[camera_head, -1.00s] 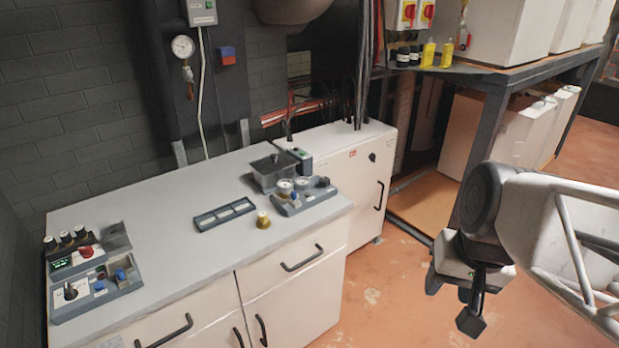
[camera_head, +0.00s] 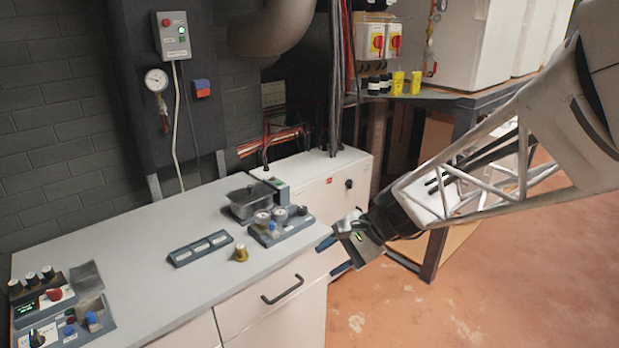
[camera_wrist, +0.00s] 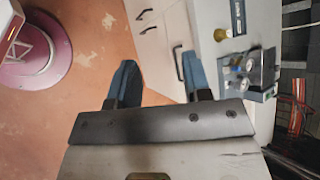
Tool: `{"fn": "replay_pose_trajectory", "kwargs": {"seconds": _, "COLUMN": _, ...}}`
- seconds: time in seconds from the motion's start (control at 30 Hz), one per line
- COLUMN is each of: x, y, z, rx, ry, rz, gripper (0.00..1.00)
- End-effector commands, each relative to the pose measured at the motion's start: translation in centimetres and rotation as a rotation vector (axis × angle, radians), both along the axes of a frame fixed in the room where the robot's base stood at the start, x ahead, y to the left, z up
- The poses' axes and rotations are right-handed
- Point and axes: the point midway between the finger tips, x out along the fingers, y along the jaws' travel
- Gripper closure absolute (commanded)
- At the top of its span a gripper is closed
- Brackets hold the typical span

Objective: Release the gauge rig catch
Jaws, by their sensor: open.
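The small grey unit with two round gauges (camera_head: 280,228) sits on the counter near its right end; I take it for the gauge rig. It has dark knobs at the back and a blue part in front. It also shows at the right of the wrist view (camera_wrist: 250,75). I cannot make out which part is the catch. My gripper (camera_head: 332,257) is open and empty, with blue fingers, just right of the counter's right edge and apart from the rig. In the wrist view the gripper (camera_wrist: 158,85) points towards the cabinet fronts.
A white cabinet (camera_head: 325,185) stands behind the rig. Orange floor (camera_head: 440,300) is open at the right.

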Motion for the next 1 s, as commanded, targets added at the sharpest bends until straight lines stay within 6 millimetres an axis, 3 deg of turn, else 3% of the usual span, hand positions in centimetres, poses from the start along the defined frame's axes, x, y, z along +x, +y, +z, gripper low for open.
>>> {"fn": "replay_pose_trajectory", "kwargs": {"seconds": 0.57, "x": 11.4, "y": 6.5, "z": -4.2, "rx": 0.370, "ry": 0.294, "rz": -0.300, "gripper": 0.55}}
{"fn": "replay_pose_trajectory", "kwargs": {"seconds": 1.0, "x": 20.3, "y": 9.5, "z": -9.6, "rx": 0.633, "ry": 0.494, "rz": -0.553, "gripper": 0.55}}
